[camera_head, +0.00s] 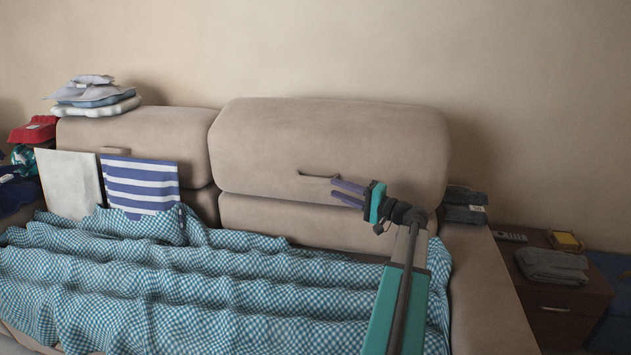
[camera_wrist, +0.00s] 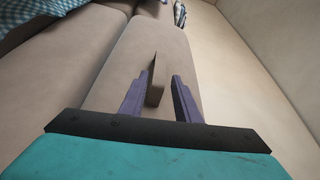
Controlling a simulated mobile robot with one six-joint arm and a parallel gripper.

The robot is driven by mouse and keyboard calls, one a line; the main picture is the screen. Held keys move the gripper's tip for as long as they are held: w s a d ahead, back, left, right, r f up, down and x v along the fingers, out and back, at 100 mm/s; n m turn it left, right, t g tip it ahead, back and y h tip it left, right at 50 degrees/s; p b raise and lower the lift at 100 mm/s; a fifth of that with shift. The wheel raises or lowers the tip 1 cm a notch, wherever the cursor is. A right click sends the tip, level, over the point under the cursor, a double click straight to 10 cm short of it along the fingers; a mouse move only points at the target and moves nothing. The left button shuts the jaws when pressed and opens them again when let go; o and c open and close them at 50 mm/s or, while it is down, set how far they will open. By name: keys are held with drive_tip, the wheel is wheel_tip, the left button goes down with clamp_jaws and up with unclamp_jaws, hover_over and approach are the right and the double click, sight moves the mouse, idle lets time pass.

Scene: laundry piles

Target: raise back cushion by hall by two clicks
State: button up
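The beige sofa has two back cushions. The right back cushion (camera_head: 330,135) stands higher than the left back cushion (camera_head: 160,133); I cannot tell which is by the hall. A tab or handle (camera_head: 316,177) sticks out low on the right cushion's front. My gripper (camera_head: 337,187) is at that tab, with its purple fingers apart. In the wrist view, the tab (camera_wrist: 155,95) shows between the fingers of my gripper (camera_wrist: 166,72), close to the left finger. I see a gap on the right finger's side. The left cushion has a similar tab (camera_head: 115,150).
Folded cloths (camera_head: 95,95) are stacked on the left cushion. A checked blanket (camera_head: 200,285) covers the seat. Dark folded cloths (camera_head: 464,205) lie on the right armrest, beside a side table (camera_head: 560,300).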

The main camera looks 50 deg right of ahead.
sight(315, 180)
drive_tip(key=w, duration=0.3)
drive_tip(key=w+a, duration=0.1)
drive_tip(key=w, duration=0.5)
drive_tip(key=shift+w+a+r+b, duration=0.3)
drive_tip(key=shift+w+b, duration=0.05)
clamp_jaws()
